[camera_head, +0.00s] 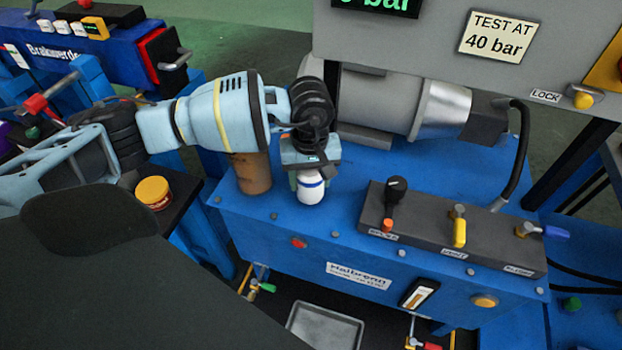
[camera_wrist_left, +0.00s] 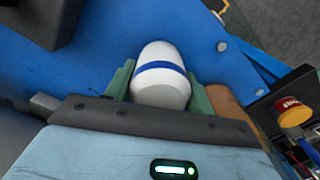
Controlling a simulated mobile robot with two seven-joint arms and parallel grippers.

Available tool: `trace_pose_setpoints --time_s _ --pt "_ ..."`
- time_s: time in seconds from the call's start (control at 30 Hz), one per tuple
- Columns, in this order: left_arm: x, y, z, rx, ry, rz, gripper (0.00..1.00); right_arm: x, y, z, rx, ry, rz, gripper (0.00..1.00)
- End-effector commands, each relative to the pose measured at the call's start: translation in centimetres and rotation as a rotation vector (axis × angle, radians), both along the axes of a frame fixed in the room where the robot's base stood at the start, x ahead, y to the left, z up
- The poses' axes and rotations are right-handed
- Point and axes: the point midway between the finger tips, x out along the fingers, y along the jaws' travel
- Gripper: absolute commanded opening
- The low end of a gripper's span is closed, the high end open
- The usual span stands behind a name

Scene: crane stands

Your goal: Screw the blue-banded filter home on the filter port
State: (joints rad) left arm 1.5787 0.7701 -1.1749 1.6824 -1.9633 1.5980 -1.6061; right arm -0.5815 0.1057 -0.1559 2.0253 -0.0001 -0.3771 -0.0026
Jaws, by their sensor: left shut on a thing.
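The white filter with a blue band (camera_head: 310,187) stands upright at the front edge of the blue bench's top in the head view. My left gripper (camera_head: 311,172) reaches down over it from above. In the left wrist view the filter (camera_wrist_left: 160,80) sits between the green fingers of my left gripper (camera_wrist_left: 160,92), which are shut on it. The filter port is hidden; I cannot tell how the filter meets it. My right gripper is not in view.
A brown cylinder (camera_head: 250,172) stands left of the filter. A black valve block (camera_head: 450,230) with several levers lies to the right. A yellow-lidded jar (camera_head: 153,192) stands on a dark shelf at left. A grey tray (camera_head: 325,328) lies below the bench front.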

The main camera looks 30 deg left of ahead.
Motion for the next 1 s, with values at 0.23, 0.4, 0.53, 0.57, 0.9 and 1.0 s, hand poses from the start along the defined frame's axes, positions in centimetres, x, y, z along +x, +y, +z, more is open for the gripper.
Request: trace_pose_setpoints --time_s 0.23,0.4,0.53,0.57,0.9,1.0 --pt "0.1 0.0 0.1 -0.001 -0.003 -0.099 0.28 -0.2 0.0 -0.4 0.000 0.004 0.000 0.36" --pt "0.1 0.0 0.1 -0.001 -0.003 -0.097 0.28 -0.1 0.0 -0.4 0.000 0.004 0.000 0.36" --pt "0.1 0.0 0.0 -0.001 -0.003 -0.143 0.28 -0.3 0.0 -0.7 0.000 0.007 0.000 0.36" --pt "0.1 0.0 0.0 0.000 -0.004 -0.169 0.28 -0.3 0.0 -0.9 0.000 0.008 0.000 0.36" --pt "0.1 0.0 -0.1 0.001 -0.003 -0.518 0.28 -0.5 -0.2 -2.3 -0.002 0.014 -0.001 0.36" --pt "0.1 0.0 0.1 0.001 -0.003 -0.546 0.28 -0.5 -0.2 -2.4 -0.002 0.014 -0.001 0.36"
